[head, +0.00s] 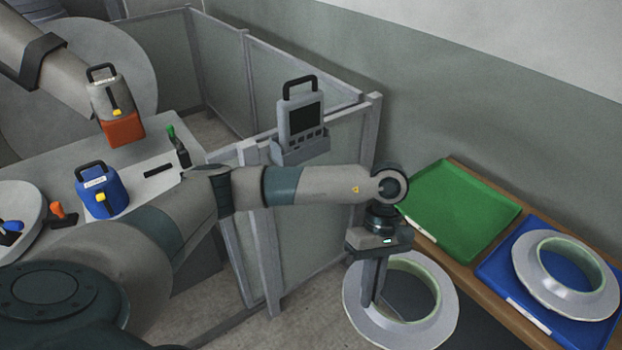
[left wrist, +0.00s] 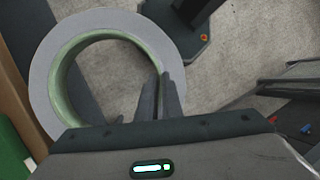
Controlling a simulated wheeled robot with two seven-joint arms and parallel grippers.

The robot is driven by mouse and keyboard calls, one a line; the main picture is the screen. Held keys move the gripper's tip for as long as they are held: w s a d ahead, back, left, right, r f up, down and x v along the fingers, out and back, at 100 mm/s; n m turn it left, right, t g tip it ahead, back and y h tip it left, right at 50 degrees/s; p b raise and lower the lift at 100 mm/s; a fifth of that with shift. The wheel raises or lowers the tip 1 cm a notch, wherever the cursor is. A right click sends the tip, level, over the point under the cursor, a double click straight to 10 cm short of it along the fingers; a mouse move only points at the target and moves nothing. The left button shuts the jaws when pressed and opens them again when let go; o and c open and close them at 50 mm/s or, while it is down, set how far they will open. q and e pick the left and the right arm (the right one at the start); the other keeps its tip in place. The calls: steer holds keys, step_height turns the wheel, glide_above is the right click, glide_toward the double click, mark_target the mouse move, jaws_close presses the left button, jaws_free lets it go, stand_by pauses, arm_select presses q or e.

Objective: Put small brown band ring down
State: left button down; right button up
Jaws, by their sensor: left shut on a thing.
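My left gripper (head: 373,296) is shut on the wall of a grey flanged ring (head: 436,325) with a pale green inside. I see no brown band on it. The ring hangs in the air, clear of the trays, to the left of the shelf's front edge. In the left wrist view the gripper fingers (left wrist: 162,98) pinch the right side of the ring (left wrist: 44,78). A second, similar grey ring (head: 533,272) lies on the blue tray (head: 491,264). My right gripper is not in view.
An empty green tray (head: 460,212) lies on the brown shelf (head: 427,246), left of the blue tray. Grey partition panels (head: 318,217) stand left of the held ring, with a handled device (head: 302,120) on top. A table with a blue container (head: 103,190) is further left.

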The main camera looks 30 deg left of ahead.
arm_select(q)
steer(key=s+a+f+m+y, duration=0.3)
steer(key=a+m, duration=0.4)
steer(key=m, duration=0.4)
steer(key=shift+s+a+f+m+y, duration=0.3)
steer(key=shift+s+y, duration=0.4)
steer(key=shift+y, duration=0.4)
steer(key=shift+s, duration=0.1)
